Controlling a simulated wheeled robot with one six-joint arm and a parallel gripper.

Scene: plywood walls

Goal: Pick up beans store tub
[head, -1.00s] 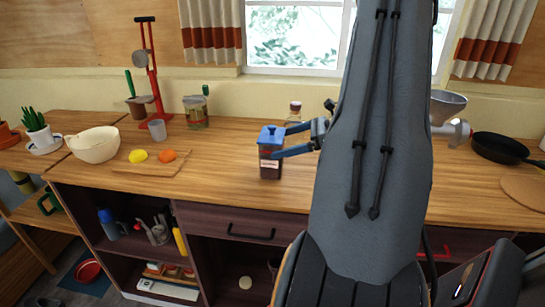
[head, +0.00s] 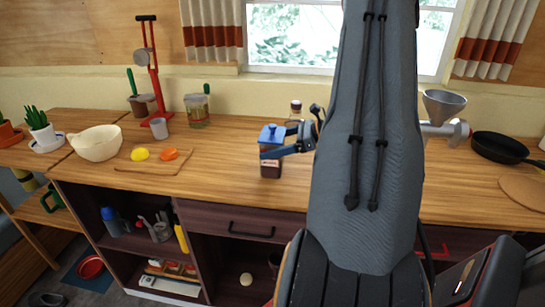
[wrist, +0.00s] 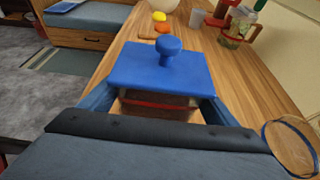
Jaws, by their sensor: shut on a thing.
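The beans store tub (head: 271,167) is a dark, clear-sided square tub with a blue knobbed lid and a pale label. It stands upright on the wooden counter in the head view. In the wrist view its blue lid (wrist: 160,68) fills the middle, with the tub body partly hidden below it. My gripper (head: 268,151) has its blue fingers around the upper body, just under the lid, and is shut on the tub. The label's writing is too small to read.
A cutting board (head: 128,166) with yellow and orange items and a cream bowl (head: 95,143) lie left. A grey cup (head: 159,128) and jar (head: 197,109) stand behind. A grinder (head: 443,115) and pan (head: 498,147) are right.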

